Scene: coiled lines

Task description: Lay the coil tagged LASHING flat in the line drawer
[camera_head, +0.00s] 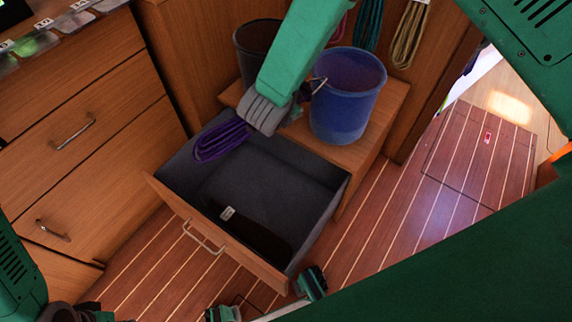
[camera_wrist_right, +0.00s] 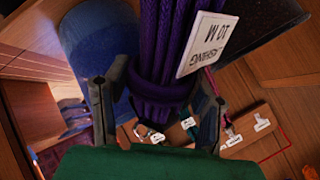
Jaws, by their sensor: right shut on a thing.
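A purple coil of line (camera_head: 221,140) shows at the back left corner of the open line drawer (camera_head: 300,172). My right gripper (camera_head: 262,114) is shut on the coil, reaching in from above. In the right wrist view the purple strands (camera_wrist_right: 160,45) pass between the fingers of the right gripper (camera_wrist_right: 164,95). A white tag (camera_wrist_right: 207,43) on them reads LASHING 10 M. I cannot tell whether the coil touches the drawer. A dark flat thing with a small white label (camera_head: 227,213) lies at the drawer's front.
A blue bucket (camera_head: 347,95) and a dark bucket (camera_head: 258,45) stand on a wooden ledge behind the drawer. Teal (camera_head: 368,22) and tan (camera_head: 408,38) coils hang on the wall. Closed drawers (camera_head: 85,125) stand left. The drawer's middle looks clear.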

